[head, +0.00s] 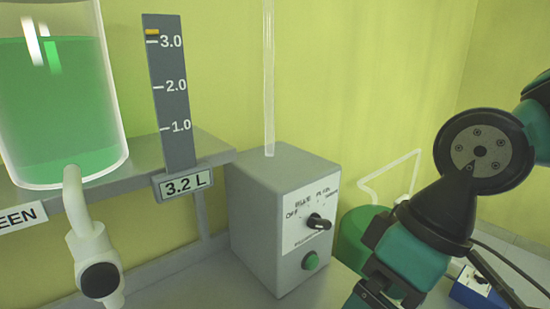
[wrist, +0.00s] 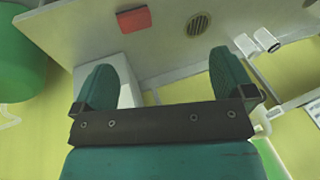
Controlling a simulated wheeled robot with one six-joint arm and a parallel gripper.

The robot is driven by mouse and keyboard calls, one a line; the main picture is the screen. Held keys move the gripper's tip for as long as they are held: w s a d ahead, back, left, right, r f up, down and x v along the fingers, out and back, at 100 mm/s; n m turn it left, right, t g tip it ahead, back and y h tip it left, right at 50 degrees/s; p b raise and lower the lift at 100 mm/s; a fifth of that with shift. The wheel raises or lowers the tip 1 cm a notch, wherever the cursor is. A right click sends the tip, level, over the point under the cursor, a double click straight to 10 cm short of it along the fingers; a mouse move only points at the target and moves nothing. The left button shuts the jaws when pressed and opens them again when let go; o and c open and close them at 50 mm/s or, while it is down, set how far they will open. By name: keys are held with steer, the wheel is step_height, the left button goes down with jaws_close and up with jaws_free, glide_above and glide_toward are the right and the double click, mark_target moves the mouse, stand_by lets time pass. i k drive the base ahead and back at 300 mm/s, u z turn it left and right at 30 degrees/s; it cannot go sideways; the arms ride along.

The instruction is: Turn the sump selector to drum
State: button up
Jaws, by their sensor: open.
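A grey box (head: 270,200) on the bench has a black knob (head: 319,222) with a pale pointer, under a printed scale starting with OFF; the other words are hard to read. A green button (head: 311,261) is below it. I cannot tell whether this knob is the sump selector. A small blue box with a pale top (head: 478,288) sits at lower right, partly behind my arm; its markings are unreadable. A green drum (head: 358,238) stands behind my arm, also at the wrist view's upper left (wrist: 28,55).
A glass vessel of green liquid (head: 60,110) with an outlet valve (head: 98,272) is at left, beside a level scale (head: 170,90) reading 3.2 L. The wrist view shows a red square (wrist: 134,20), a round grate (wrist: 197,24) and white fittings (wrist: 265,42).

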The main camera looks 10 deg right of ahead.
mark_target(480, 281)
steer(key=z, duration=1.6)
steer(key=k, duration=0.5)
steer(key=z, duration=1.1)
steer(key=i, duration=4.45)
steer(key=u, duration=1.25)
